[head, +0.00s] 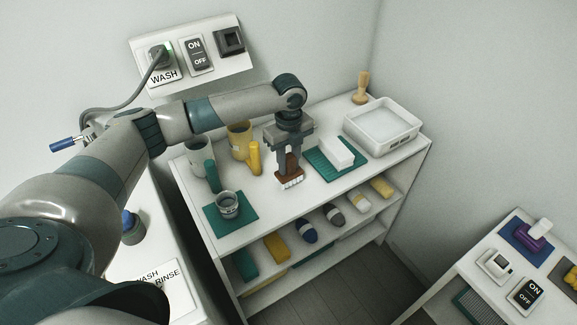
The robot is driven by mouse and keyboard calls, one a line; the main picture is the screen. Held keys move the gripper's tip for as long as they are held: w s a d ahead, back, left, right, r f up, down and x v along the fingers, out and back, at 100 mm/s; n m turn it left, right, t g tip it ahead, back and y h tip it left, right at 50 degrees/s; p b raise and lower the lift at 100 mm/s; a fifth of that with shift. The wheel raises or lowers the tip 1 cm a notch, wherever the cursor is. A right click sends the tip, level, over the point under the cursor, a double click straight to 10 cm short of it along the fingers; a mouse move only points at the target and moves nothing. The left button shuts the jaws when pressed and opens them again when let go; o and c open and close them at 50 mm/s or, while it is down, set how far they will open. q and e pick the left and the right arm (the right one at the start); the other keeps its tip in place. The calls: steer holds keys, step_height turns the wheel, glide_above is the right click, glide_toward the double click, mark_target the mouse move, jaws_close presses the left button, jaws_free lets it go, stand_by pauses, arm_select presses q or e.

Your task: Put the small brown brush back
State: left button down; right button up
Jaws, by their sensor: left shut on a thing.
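The small brown brush (291,171) has a brown body and pale bristles that face down. My left gripper (289,158) points down over the top of the white shelf unit (285,207) and is shut on the brush. The brush is upright, close to the shelf top near its front edge; I cannot tell whether the bristles touch it. The gripper fingers hide part of the brush's upper body. My right gripper is not in view.
To the right are a teal mat (322,169) with a white block (337,151), a white tray (383,119) and a wooden piece (361,90). To the left are a yellow mug (239,139), a yellow upright item (255,160) and a metal cup (228,206) on a teal mat.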

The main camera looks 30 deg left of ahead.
arm_select(q)
steer(key=shift+f+p, duration=0.55)
steer(key=shift+p, duration=0.2)
steer(key=shift+f, duration=0.5)
steer(key=shift+f, duration=0.3)
steer(key=c, duration=1.4)
jaws_free()
